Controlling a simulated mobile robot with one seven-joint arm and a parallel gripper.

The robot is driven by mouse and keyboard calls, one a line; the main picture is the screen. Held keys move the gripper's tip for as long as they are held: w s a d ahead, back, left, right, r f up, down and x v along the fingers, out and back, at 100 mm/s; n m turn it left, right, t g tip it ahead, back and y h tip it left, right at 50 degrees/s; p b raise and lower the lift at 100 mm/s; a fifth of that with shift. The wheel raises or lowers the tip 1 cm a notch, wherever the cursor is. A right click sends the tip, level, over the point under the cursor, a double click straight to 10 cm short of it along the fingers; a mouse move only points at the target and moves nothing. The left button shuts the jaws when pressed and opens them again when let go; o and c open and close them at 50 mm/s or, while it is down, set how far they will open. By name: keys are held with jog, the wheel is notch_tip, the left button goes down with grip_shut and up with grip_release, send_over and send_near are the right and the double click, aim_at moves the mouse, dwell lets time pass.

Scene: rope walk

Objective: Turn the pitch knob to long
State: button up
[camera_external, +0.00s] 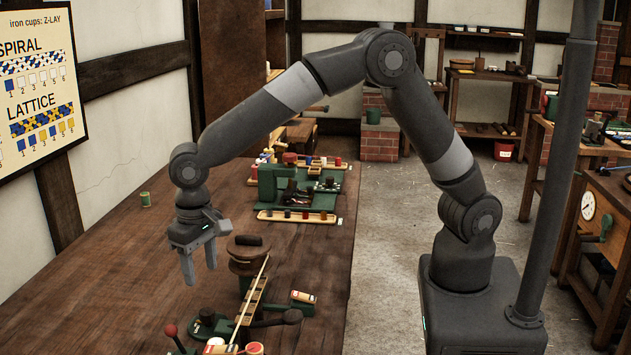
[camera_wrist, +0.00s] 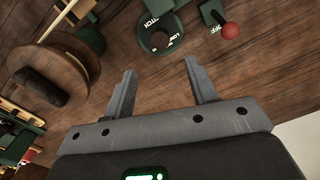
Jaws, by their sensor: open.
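The pitch knob (camera_wrist: 159,40) is a dark knob on a green base lettered PITCH and LONG, at the top of the wrist view and partly cut off there. In the external view the pitch knob (camera_external: 207,317) sits low on the bench top. Which mark it points at is too small to tell. My gripper (camera_external: 200,275) is open and empty, pointing down above the bench, behind the knob in the external view. In the wrist view my gripper (camera_wrist: 160,66) has its fingers apart, with bare wood between them and the knob just past the tips.
A red-ball lever (camera_wrist: 230,31) stands right of the knob in the wrist view. A wooden reel (camera_wrist: 45,75) with a dark top is close on the left. Bench left of my gripper is clear.

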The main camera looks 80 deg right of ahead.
aim_at(207, 311)
notch_tip(207, 311, down, 11)
jog(key=shift+a+r, duration=0.1)
jog(key=shift+r, duration=0.1)
jog(key=shift+c, duration=0.4)
jog(key=c, duration=0.9)
